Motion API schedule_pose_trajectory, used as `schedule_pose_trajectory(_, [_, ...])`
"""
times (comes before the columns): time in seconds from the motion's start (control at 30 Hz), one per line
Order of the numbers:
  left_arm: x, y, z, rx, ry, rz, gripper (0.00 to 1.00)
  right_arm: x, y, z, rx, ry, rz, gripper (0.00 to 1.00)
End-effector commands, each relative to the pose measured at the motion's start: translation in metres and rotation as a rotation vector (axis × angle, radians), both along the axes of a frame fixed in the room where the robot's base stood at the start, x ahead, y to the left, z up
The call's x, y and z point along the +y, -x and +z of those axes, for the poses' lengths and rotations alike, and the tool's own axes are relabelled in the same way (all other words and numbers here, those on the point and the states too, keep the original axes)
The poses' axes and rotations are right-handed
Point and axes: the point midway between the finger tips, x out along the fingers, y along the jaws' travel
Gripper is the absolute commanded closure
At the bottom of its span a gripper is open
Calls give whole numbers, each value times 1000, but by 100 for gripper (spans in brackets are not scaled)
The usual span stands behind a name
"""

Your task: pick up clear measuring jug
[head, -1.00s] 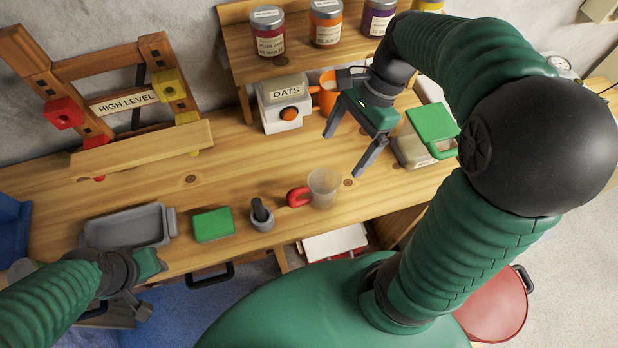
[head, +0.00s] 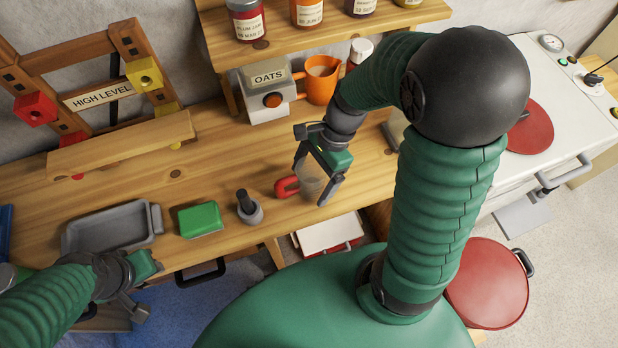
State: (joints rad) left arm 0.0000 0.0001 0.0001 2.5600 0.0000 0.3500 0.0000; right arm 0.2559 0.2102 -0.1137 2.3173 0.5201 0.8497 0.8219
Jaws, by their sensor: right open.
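The clear measuring jug (head: 309,188) stands upright near the front edge of the wooden bench, with its red handle (head: 287,187) pointing left. My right gripper (head: 310,190) is open, pointing down at the jug, with one finger on its left near the handle and the other at its right. The gripper partly covers the jug; I cannot tell whether the fingers touch it. My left gripper (head: 142,292) is low at the left, in front of the bench edge; its jaw opening is not clear.
A mortar with pestle (head: 249,208), a green block (head: 200,219) and a grey tray (head: 110,228) sit left of the jug. Behind are the oats dispenser (head: 268,92) and an orange jug (head: 320,82). A shelf (head: 350,30) holds several jars. A stove (head: 520,90) stands at the right.

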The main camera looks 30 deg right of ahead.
Motion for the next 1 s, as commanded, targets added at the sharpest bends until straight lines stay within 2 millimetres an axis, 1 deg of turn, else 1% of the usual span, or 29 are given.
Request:
schedule_pose_trajectory(0.07, [0, 0, 0, 0, 0, 0, 64, 0, 0, 1, 0, 0, 1, 11])
schedule_pose_trajectory(0.6, [0, 0, 0, 0, 0, 0, 64, 0, 0, 1, 0, 0, 1, 82])
schedule_pose_trajectory(0.87, [0, 0, 1, 0, 0, 0, 64, 0, 0, 2, 0, 0, 1, 82])
schedule_pose_trajectory(1.0, [0, 0, 4, 0, 0, 0, 64, 0, -1, 11, -3, 1, 2, 82])
